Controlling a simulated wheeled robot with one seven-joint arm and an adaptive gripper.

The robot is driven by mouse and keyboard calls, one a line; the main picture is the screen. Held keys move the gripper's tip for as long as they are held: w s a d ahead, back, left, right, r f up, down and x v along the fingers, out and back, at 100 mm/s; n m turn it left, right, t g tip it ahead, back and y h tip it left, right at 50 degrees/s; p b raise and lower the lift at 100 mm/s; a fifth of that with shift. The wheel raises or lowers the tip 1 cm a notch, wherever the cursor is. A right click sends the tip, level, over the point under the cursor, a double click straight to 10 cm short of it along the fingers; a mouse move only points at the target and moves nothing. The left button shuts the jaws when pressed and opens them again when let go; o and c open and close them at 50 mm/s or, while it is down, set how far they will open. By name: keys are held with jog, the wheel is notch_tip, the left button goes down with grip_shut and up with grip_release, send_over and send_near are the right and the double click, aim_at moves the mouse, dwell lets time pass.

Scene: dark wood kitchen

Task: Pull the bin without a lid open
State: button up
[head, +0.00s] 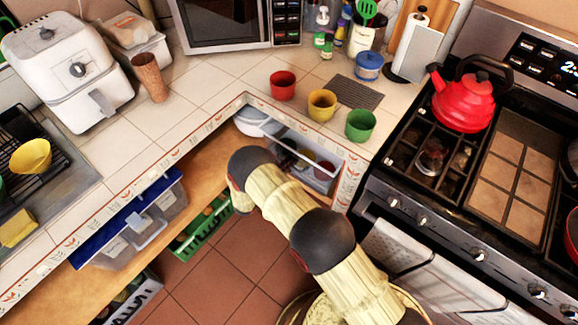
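A clear bin (112,256) sits under the left counter, with a blue lid (122,216) over it. A green crate (207,226) stands lower and to its right, and no lid shows on it. A grey crate (137,303) with dark contents stands lower at the left, cut by the frame edge. Which of these is the bin without a lid I cannot tell for certain. My arm reaches from the bottom toward the corner cabinet and bends downward to the right of the green crate. My gripper is hidden or out of view.
The corner shelf holds white bowls (256,122) and other dishes. The tiled counter carries a red cup (282,85), a yellow cup (322,104) and a green cup (360,125). The stove (470,200) stands at the right. Brown floor (215,290) is clear left of my arm.

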jog(key=shift+c, duration=1.2)
grip_shut()
